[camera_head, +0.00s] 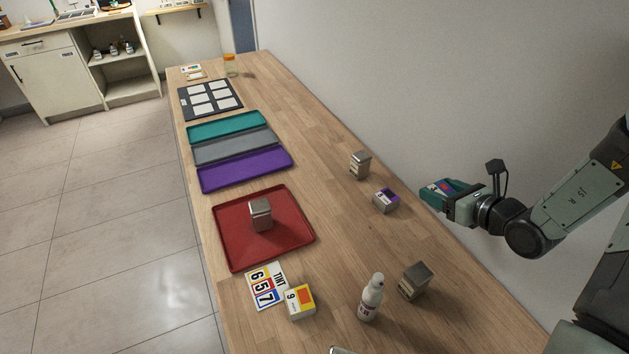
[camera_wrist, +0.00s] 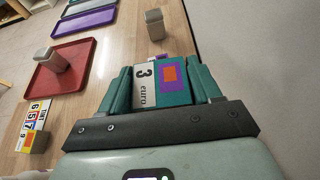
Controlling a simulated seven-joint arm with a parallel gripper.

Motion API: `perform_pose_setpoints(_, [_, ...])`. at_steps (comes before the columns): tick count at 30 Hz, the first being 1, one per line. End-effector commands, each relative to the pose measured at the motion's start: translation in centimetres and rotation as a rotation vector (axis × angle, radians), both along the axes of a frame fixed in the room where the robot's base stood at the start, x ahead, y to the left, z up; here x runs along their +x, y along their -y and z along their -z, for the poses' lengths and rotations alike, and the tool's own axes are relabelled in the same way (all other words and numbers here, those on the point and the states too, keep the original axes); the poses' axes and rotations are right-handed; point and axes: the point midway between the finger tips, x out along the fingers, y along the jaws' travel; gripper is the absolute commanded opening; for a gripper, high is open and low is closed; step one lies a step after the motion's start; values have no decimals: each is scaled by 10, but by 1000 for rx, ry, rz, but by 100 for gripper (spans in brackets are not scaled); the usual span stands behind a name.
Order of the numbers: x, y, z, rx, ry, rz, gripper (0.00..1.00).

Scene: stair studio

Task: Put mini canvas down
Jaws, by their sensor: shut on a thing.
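The mini canvas (camera_head: 443,187) is a small block with a teal side and a purple and orange pattern. In the wrist view the mini canvas (camera_wrist: 172,80) also shows a white strip with "3 euro". My gripper (camera_head: 447,200) is shut on it, with one finger on each side. It holds the canvas up at the right, near the wall side of the table (camera_head: 335,210). A similar block with purple and white faces (camera_head: 386,200) sits on the table to the left. The underside of the held canvas is hidden.
A red tray (camera_head: 229,245) holds a metal tin (camera_head: 260,214). Purple (camera_head: 245,171), grey (camera_head: 235,146) and teal (camera_head: 227,126) trays lie beyond. Other tins (camera_head: 360,165) (camera_head: 414,281), a white bottle (camera_head: 371,298), a yellow-white block (camera_head: 300,302) and a number card (camera_head: 266,287) stand or lie nearby.

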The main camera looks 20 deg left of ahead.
Motion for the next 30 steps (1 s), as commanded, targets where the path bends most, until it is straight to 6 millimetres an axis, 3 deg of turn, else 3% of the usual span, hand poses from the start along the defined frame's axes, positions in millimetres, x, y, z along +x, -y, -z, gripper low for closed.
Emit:
perform_pose_setpoints(5, [39,-57,6,-4,1,-107,34])
perform_pose_setpoints(12, [90,-174,6,-8,0,-256,34])
perform_pose_setpoints(18, [109,-265,0,-4,4,-337,34])
perform_pose_setpoints(25, [113,-325,-7,3,7,-378,34])
perform_pose_setpoints(28, [113,-342,-9,5,8,-388,34])
perform_pose_setpoints(30, [113,-339,6,4,3,-385,34])
